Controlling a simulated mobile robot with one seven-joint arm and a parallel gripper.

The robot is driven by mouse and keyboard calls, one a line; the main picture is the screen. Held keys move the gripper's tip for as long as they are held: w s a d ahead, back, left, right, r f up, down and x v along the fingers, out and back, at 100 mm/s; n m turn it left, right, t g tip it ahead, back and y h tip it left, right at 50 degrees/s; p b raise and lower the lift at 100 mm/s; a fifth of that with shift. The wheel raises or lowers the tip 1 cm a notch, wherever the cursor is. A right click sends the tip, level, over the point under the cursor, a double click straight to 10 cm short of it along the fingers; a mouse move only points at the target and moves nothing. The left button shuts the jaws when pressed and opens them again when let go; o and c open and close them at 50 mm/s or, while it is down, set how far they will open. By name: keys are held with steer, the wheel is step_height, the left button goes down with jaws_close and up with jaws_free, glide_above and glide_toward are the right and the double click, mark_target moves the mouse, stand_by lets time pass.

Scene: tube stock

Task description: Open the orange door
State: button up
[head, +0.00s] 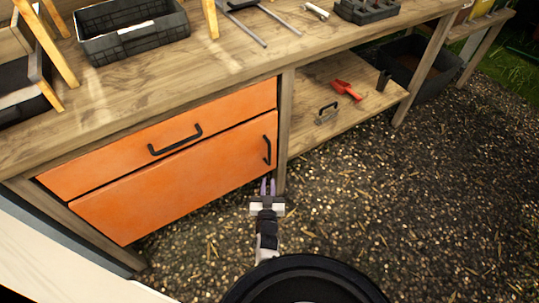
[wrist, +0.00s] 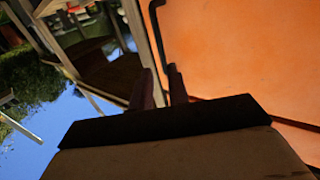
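The orange door (head: 185,185) is the lower panel of the workbench cabinet and looks closed, flush below an orange drawer (head: 215,118). Its black upright handle (head: 267,150) is near the right edge; it also shows in the wrist view (wrist: 156,38). My gripper (head: 268,186) is open and empty, just below the handle in the head view. In the wrist view its two fingers (wrist: 162,86) stand apart, with the handle's end appearing in line with the gap. I cannot tell whether they touch the handle. The orange door surface (wrist: 240,60) fills the right of that view.
The drawer has its own black handle (head: 175,139). A wooden post (head: 284,130) stands just right of the door. An open shelf (head: 350,105) beyond it holds a red scoop (head: 345,89). A black crate (head: 130,28) sits on the bench top. The gravel floor (head: 420,220) at right is clear.

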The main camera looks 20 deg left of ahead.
mark_target(269, 156)
steer(key=b+x, duration=0.3)
steer(key=x, duration=0.9)
steer(key=shift+f+b, duration=0.1)
steer(key=shift+b, duration=0.2)
steer(key=shift+w+a, duration=0.25)
steer(key=shift+w, duration=0.45)
steer(key=shift+c, duration=0.4)
jaws_close()
